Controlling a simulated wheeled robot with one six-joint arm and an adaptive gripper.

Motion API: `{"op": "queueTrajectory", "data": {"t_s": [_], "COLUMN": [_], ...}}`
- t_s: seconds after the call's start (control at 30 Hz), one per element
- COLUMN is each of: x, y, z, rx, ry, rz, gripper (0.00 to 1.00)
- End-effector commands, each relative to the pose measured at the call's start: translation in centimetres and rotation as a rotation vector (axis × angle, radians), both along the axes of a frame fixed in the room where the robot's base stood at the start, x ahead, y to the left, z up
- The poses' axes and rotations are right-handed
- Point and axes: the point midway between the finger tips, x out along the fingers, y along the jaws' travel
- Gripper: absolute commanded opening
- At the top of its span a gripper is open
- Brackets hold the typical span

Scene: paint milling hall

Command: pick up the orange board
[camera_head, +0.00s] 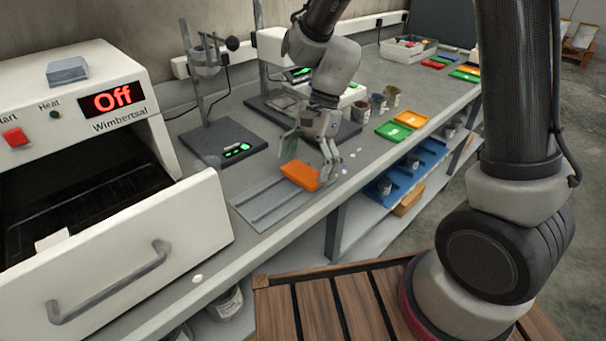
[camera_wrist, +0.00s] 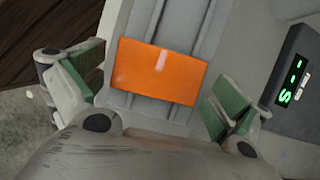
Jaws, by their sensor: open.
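The orange board (camera_head: 300,175) lies at the far end of a grey railed tray (camera_head: 262,205) on the bench. In the wrist view the orange board (camera_wrist: 158,71) lies flat across the rails of the tray (camera_wrist: 148,22). My gripper (camera_head: 312,158) is over the board, with its fingers spread. In the wrist view my gripper (camera_wrist: 158,100) has one green-padded finger to the left of the board and one to the right. A gap shows on the right side, and the left finger is close to the board's edge. Whether either pad touches it is unclear.
An oven with an open drawer (camera_head: 120,250) stands at the left, its display reading Off. A black scale (camera_head: 222,142) with a stand is behind the tray.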

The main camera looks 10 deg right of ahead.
Motion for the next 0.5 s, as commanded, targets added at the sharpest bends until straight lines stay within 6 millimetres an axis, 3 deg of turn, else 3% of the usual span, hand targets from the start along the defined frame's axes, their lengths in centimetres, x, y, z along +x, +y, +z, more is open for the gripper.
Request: {"op": "queueTrajectory", "data": {"t_s": [0.23,0.43,0.5], "x": [-0.05,-0.04,-0.04], "y": [0.09,0.07,0.07], "z": [-0.25,-0.23,-0.23], "rx": [0.0,0.001,0.001], "ry": [-0.001,-0.001,-0.001], "rz": [0.0,0.0,0.0], "gripper": [1.0,0.65,0.65]}}
